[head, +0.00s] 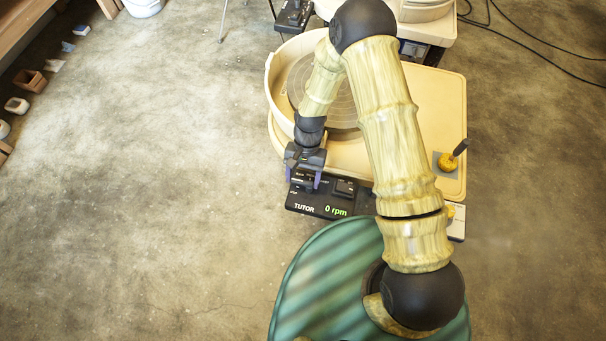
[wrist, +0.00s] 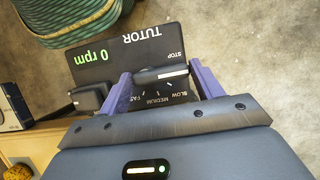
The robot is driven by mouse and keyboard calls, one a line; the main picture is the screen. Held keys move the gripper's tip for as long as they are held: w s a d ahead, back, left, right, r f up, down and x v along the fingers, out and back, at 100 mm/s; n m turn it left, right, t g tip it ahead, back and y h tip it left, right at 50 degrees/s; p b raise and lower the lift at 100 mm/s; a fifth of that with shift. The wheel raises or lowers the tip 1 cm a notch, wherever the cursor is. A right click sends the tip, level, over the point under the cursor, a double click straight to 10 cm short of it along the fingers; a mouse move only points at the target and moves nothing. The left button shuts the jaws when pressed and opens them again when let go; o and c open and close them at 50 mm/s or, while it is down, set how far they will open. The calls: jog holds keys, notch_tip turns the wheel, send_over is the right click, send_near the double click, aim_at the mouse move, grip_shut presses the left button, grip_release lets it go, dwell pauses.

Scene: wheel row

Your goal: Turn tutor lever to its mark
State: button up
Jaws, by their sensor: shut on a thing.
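The black TUTOR panel (head: 310,202) is on the front of the cream potter's wheel and reads 0 rpm in green. My gripper (head: 304,182) is over the left part of this panel. In the wrist view, the panel (wrist: 112,48) appears upside down. Its dark lever (wrist: 160,74) has a white line along it and lies between the two purple fingers of my gripper (wrist: 161,76), which is shut on it. The lever's white end is near the STOP label. SLOW, MEDIUM and FAST labels show below it, partly hidden by the fingers.
The wheel's round basin (head: 272,85) is behind my gripper. A black block-like switch (head: 345,188) is on the panel beside the lever. A yellow sponge (head: 448,162) with a dark-handled tool sits on the wheel's right side.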

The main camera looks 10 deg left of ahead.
jog(key=o, duration=1)
jog(key=p+v, duration=0.4)
jog(key=v, duration=1.3)
jog(key=shift+r, duration=0.25)
